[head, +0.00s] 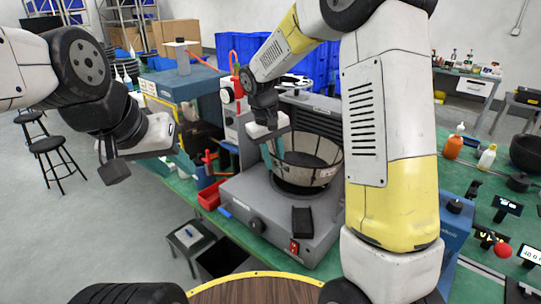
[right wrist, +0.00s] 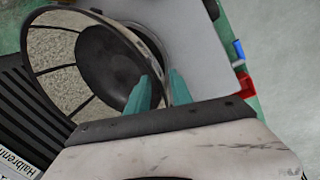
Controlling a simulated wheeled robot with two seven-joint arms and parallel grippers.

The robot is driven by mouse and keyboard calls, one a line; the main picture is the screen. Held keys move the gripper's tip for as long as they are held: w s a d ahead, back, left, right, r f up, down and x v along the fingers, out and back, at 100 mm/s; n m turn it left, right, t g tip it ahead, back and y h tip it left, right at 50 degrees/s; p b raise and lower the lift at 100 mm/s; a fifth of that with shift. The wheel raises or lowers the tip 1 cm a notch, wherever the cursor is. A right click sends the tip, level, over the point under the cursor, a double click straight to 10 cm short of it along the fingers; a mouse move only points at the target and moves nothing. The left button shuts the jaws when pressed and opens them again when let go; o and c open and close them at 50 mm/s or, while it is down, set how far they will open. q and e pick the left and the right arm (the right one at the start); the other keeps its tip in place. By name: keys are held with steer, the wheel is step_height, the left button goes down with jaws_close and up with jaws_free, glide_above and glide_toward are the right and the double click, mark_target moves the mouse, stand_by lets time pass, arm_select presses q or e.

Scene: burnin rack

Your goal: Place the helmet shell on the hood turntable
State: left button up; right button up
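The helmet shell (head: 312,175) appears as a pale, bowl-shaped piece with dark ribs and rim, open side up. It is over the dark round turntable (head: 291,188) on the grey machine. In the right wrist view its ribbed wall (right wrist: 58,62) shows beside a dark disc (right wrist: 108,62). My right gripper (head: 272,152) has its teal fingers (right wrist: 160,88) on either side of the rim and looks shut on it. Whether the shell's underside rests on the turntable is hidden. My left gripper (head: 107,165) is away to the left over the floor, empty; its finger gap is unclear.
The grey machine (head: 262,206) has a knob and red switch in front. A red bin (head: 213,194) and blue cabinet (head: 178,84) stand left of it. Bottles (head: 487,158), a dark bowl-like piece (head: 527,152) and small stands are on the green bench at right.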

step_height(320, 180, up, 10)
steer(key=a, duration=0.2)
steer(key=s+d+r+m+t+y, duration=0.1)
steer(key=s+d, duration=0.4)
steer(key=s, duration=0.6)
steer(key=s+d+r+m+t+y, duration=0.2)
steer(key=s+d+m+t+y, duration=0.1)
steer(key=s, duration=0.9)
steer(key=shift+d+r+t, duration=0.3)
steer(key=shift+d+t, duration=0.4)
steer(key=shift+d, duration=0.2)
